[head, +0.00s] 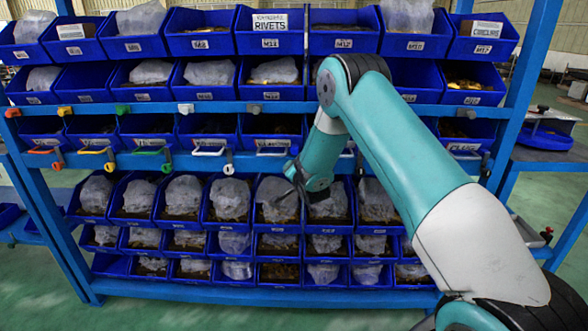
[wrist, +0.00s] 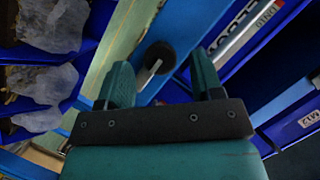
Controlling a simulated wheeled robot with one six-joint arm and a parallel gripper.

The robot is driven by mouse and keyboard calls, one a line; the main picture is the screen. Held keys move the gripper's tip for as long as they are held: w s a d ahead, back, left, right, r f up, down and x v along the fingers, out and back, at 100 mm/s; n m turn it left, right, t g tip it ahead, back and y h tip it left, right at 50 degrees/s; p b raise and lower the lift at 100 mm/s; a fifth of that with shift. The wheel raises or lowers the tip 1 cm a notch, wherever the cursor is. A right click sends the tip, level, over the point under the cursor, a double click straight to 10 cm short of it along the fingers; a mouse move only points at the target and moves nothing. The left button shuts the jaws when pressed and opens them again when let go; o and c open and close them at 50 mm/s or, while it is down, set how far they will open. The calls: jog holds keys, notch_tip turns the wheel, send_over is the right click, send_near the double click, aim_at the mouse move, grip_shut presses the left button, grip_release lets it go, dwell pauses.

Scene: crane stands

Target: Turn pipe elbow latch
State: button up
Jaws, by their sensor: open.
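My gripper (head: 297,178) is in front of the blue rack, just below the rail in its middle, with its fingers towards the rack. In the wrist view my gripper (wrist: 160,84) has its two teal fingers apart and nothing held. A dark round knob with a pale lever (wrist: 157,56) shows beyond and between the fingertips; I cannot tell whether they touch. Small latches hang along the rail in the head view, including one with a white handle (head: 229,163) left of my gripper. No readable label marks one as pipe elbow.
Blue bins (head: 130,195) with bagged parts fill the rows close below my gripper. More bins (head: 272,75) stand above. Coloured handles (head: 94,150) line the rail to the left. A side bench (head: 545,135) stands at the right. Green floor (head: 130,312) is clear in front.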

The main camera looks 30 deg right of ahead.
jog(key=shift+x, duration=1.25)
jog(key=c, duration=0.9)
jog(key=n+g+h+b, duration=0.1)
jog(key=n+b, duration=0.2)
jog(key=n+g+h+b, duration=0.1)
jog(key=n+h+b, duration=0.1)
jog(key=n, duration=0.1)
jog(key=shift+w+r+g, duration=0.1)
jog(key=shift+g, duration=0.3)
jog(key=n+g+h+b, duration=0.1)
jog(key=n+h, duration=0.1)
jog(key=n, duration=0.1)
jog(key=shift+a+b, duration=0.1)
jog(key=shift+b, duration=0.25)
jog(key=shift+o, duration=0.2)
jog(key=shift+r+n+h+b, duration=0.15)
jog(key=shift+n+h+b, duration=0.2)
jog(key=shift+n+h, duration=0.8)
